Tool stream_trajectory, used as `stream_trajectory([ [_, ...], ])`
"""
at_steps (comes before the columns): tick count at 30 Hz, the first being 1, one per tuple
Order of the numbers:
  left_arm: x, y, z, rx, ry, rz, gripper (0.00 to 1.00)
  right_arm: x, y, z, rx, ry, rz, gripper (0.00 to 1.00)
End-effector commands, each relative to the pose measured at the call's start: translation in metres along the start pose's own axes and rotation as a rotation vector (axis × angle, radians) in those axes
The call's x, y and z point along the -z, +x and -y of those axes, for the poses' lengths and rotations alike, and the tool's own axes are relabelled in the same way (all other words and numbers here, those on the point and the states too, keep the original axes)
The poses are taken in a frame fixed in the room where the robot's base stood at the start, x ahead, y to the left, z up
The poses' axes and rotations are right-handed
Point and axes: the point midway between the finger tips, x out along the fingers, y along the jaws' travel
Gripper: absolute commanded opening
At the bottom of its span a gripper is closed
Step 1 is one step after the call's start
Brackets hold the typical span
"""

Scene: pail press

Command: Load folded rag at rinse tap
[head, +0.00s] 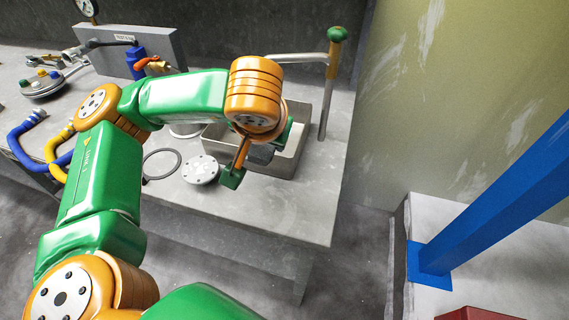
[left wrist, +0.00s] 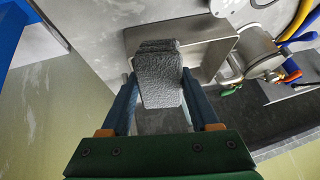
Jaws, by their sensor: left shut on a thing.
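The folded rag (left wrist: 158,76) is a grey, rough-textured layered pad between the fingers of my left gripper (left wrist: 157,88) in the left wrist view. In the head view my left gripper (head: 258,156) is shut on the rag (head: 261,154), mostly hidden by the wrist, over the near left part of a grey rectangular basin (head: 288,163). I cannot tell how high the rag is above the basin. The rinse tap (head: 323,105) is a post with a green knob and a metal spout reaching left behind my wrist. My right gripper is out of view.
A round metal flange (head: 200,170) and a dark ring (head: 161,163) lie left of the basin on the grey bench (head: 285,212). A blue valve (head: 136,61), hoses (head: 57,150) and a gauge stand further left. A wall and blue post (head: 495,205) are on the right.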

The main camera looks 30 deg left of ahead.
Motion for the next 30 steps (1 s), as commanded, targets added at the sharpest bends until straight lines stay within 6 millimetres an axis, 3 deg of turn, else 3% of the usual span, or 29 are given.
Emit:
stream_trajectory([
  [7,0.015,0.021,0.011,0.011,-0.008,-0.007,0.17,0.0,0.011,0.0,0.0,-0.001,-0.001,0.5],
  [30,0.081,0.091,0.046,0.008,-0.003,-0.006,0.17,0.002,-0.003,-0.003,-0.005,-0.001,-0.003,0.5],
])
